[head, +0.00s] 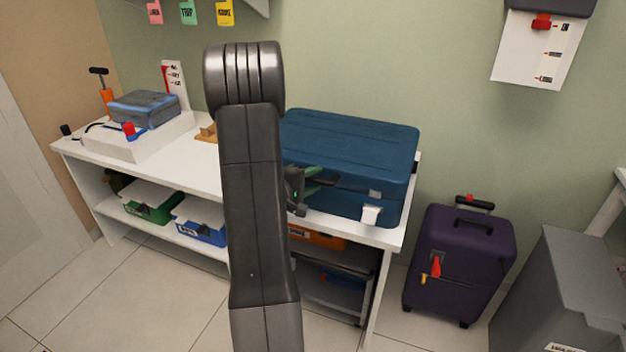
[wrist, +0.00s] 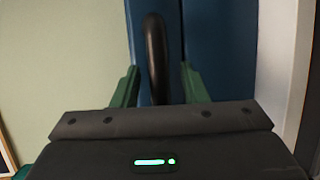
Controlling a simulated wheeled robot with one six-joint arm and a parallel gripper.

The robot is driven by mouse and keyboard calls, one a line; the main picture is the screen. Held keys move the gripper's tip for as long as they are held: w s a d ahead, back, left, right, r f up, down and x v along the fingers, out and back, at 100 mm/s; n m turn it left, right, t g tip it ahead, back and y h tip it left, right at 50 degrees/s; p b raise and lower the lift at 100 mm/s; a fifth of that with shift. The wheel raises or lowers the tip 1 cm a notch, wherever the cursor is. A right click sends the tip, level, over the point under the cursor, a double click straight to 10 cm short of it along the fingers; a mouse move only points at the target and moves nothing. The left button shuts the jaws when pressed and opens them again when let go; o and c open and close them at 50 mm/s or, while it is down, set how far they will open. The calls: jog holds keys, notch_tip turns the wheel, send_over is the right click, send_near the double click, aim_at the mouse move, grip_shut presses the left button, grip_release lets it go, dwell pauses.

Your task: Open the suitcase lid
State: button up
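The blue suitcase (head: 350,140) lies flat on the white bench, and its lid is shut. My arm hides its left front part. A pale latch (head: 371,215) shows near its front right corner. My gripper (head: 312,180) is at the suitcase's front face. In the wrist view, my gripper's green fingers (wrist: 160,88) are open, with one on each side of a black curved handle (wrist: 156,50). Gaps show between the handle and both fingers. The suitcase front (wrist: 222,50) fills the view behind them, with its seam running upright near the handle.
A purple suitcase (head: 458,260) and a grey bin (head: 575,290) stand at right. The floor at front left is clear.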

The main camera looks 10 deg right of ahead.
grip_shut()
